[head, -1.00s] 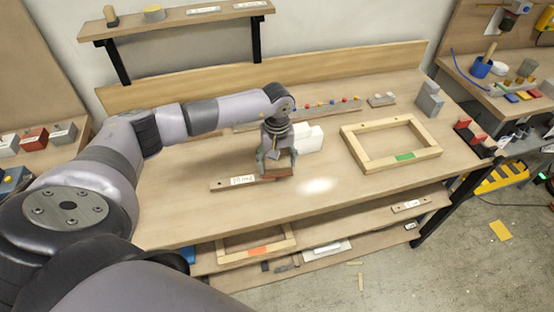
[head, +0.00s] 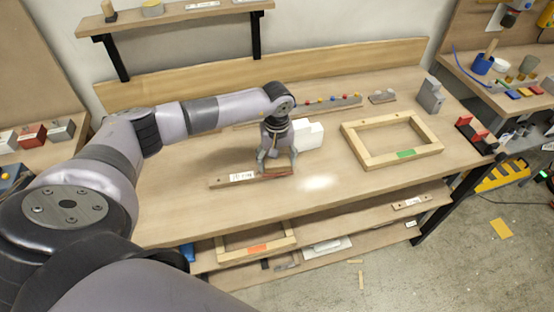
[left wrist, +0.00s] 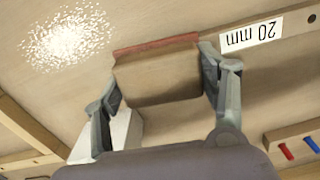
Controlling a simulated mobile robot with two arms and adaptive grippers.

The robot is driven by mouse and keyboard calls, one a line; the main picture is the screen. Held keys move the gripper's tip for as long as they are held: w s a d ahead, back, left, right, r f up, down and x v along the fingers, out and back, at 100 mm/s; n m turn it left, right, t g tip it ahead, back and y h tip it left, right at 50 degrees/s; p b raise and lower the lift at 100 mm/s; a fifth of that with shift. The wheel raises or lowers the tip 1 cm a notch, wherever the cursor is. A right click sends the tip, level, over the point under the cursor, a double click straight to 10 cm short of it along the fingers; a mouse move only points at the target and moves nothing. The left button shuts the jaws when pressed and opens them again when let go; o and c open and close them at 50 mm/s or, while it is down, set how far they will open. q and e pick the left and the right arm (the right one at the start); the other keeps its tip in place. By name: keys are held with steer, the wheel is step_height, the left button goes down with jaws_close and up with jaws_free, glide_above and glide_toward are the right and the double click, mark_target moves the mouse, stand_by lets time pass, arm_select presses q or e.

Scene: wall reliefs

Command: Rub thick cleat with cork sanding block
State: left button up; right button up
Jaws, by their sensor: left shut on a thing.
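The thick cleat (head: 222,182) is a flat wooden strip lying on the workbench top, with a white "20 mm" label; its labelled end (left wrist: 290,22) also shows in the left wrist view. My left gripper (head: 277,160) is shut on the cork sanding block (left wrist: 158,80), a brown block with a reddish lower edge. The block is at the right end of the visible cleat, low over the bench. It hides that end, and I cannot tell whether it touches the cleat. My right gripper is not in view.
A white block (head: 310,135) stands close behind the gripper. A wooden frame (head: 436,150) with a green label lies at right. A strip with coloured pegs (head: 333,104) and a grey bracket (head: 430,96) are at the back. The bench front is clear.

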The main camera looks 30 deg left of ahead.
arm_select(q)
steer(key=shift+f+b, duration=0.45)
steer(key=shift+f, duration=0.05)
steer(key=shift+r, duration=0.1)
